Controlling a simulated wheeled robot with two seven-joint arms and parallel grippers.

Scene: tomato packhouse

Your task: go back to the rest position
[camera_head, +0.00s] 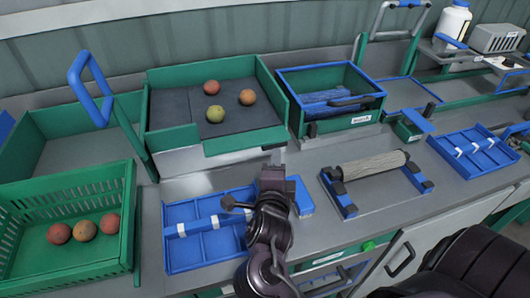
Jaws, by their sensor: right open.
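My right gripper (272,170) is in the middle of the head view, over the worktop near the right end of the blue divided tray (190,252). It is open, and I see nothing held in it. Its dark arm comes up from the bottom edge and hides part of the tray and the worktop. I cannot tell whether it touches the tray. My left gripper is not in view.
A green crate (128,215) with three tomatoes stands at left. A green-walled bin (180,138) behind holds three more. A roller on a blue stand (349,210), another blue tray (445,150) and a green bin with blue items (290,98) stand to the right.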

